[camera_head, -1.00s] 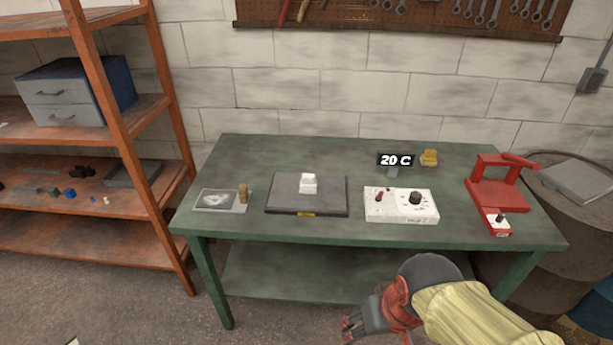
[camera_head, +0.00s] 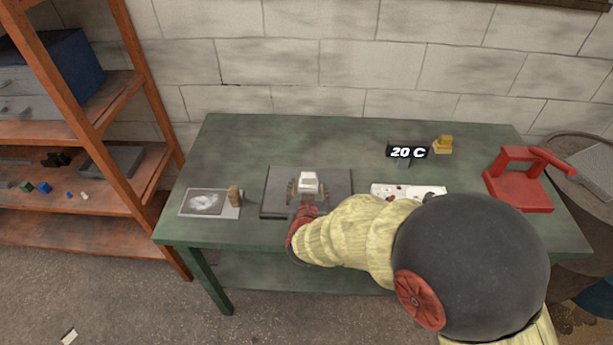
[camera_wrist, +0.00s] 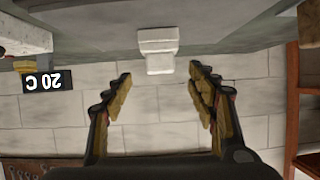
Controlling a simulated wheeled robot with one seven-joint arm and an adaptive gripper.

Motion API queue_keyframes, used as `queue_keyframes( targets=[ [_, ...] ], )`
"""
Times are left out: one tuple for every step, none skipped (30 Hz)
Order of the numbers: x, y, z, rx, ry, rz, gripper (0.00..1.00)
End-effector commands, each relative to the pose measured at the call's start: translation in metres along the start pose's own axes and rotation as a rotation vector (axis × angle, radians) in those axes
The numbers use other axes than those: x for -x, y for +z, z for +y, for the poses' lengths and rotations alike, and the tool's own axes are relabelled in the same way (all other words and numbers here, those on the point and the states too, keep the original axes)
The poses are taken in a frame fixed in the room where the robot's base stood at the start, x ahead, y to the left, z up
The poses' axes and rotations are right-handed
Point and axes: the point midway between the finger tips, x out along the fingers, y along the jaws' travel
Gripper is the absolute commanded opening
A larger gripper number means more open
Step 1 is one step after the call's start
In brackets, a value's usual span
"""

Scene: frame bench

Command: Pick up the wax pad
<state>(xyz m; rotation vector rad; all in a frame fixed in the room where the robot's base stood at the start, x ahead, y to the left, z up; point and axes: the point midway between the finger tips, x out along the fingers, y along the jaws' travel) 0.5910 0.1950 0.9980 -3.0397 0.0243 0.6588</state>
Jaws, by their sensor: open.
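A small white two-tiered piece, which I take for the wax pad (camera_head: 308,180), sits on the dark flat plate (camera_head: 342,187) on the green bench. It also shows in the wrist view (camera_wrist: 158,46), upside down, centred between the fingers. My gripper (camera_head: 308,191) is at the near side of the white piece, its two fingers spread to either side. In the wrist view my gripper (camera_wrist: 159,73) is open and empty, with clear gaps between fingers and piece. The lower front of the piece is partly hidden by my gripper in the head view.
A photo card (camera_head: 203,203) and a brown block (camera_head: 234,195) lie left of the plate. A white control box (camera_head: 408,190), partly behind my arm, a "20 C" display (camera_head: 407,152), a yellow object (camera_head: 443,144) and a red stand (camera_head: 520,182) are to the right.

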Motion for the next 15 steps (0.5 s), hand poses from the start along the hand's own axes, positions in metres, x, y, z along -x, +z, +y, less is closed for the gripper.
queue_keyframes(
  targets=[
    [0.000, -0.005, 0.003, 0.007, 0.009, 0.020, 0.58],
    [-0.001, -0.007, 0.003, 0.012, 0.012, 0.028, 0.58],
    [-0.003, -0.009, 0.004, 0.018, 0.015, 0.036, 0.58],
    [-0.005, -0.009, 0.004, 0.023, 0.015, 0.037, 0.58],
    [-0.008, -0.009, 0.004, 0.025, 0.015, 0.036, 0.58],
    [-0.012, -0.009, 0.004, 0.026, 0.014, 0.035, 0.58],
    [-0.016, -0.009, 0.004, 0.026, 0.014, 0.035, 0.58],
    [-0.019, -0.009, 0.004, 0.026, 0.014, 0.035, 0.58],
    [-0.023, -0.009, 0.004, 0.025, 0.014, 0.035, 0.58],
    [-0.026, -0.009, 0.004, 0.025, 0.014, 0.035, 0.58],
    [-0.029, -0.009, 0.004, 0.025, 0.014, 0.034, 0.58],
    [-0.033, -0.009, 0.003, 0.025, 0.014, 0.035, 0.58],
    [-0.036, -0.009, 0.002, 0.024, 0.013, 0.035, 0.58],
    [-0.040, -0.009, 0.002, 0.024, 0.013, 0.034, 0.58],
    [-0.046, -0.009, 0.001, 0.024, 0.013, 0.034, 0.58]
  ],
)
